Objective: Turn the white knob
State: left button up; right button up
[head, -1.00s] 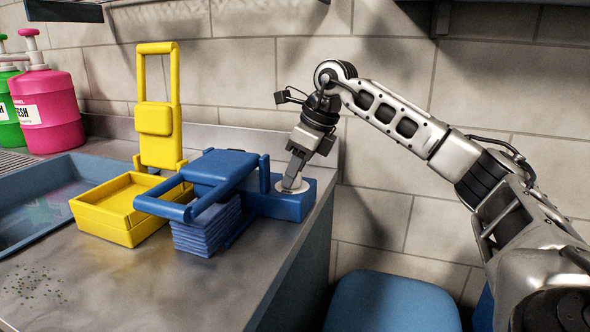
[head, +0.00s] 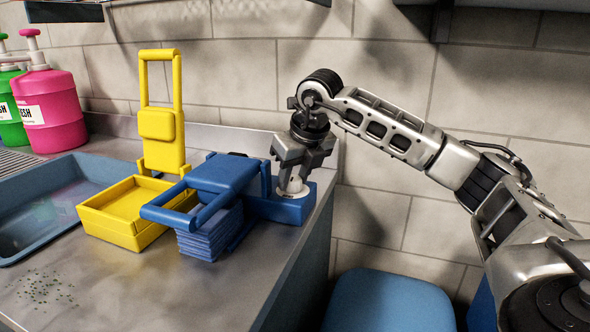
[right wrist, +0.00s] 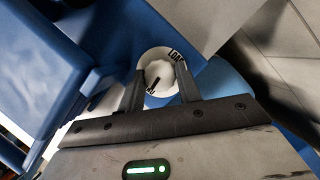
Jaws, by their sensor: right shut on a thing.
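The white knob (right wrist: 161,75) sits between my right gripper's two fingers in the right wrist view, with a dark pointer line on its face and dark marks on the dial around it. In the head view the white dial (head: 292,191) shows on top of the blue device (head: 285,209) at the counter's right end. My right gripper (head: 293,183) points down from above and is shut on the knob; its fingers hide most of the knob there. My left gripper is not in view.
Left of the knob, the blue device's raised frame (head: 220,176) stands close over a stack of blue sheets (head: 209,236). Further left are a yellow device (head: 133,208), a blue sink tray (head: 50,205) and pink (head: 48,108) and green bottles. A tiled wall is behind.

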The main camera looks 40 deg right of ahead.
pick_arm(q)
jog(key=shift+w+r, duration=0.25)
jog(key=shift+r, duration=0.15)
pick_arm(e)
jog(key=shift+m+h, duration=0.3)
jog(key=shift+m, duration=0.6)
pick_arm(q)
jog(key=shift+p, duration=0.3)
pick_arm(e)
jog(key=o, duration=1)
pick_arm(q)
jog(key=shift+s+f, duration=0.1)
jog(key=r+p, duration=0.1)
jog(key=p, duration=0.1)
jog(key=shift+p, duration=0.4)
pick_arm(e)
jog(key=v, duration=1.6)
jog(key=shift+a, duration=0.2)
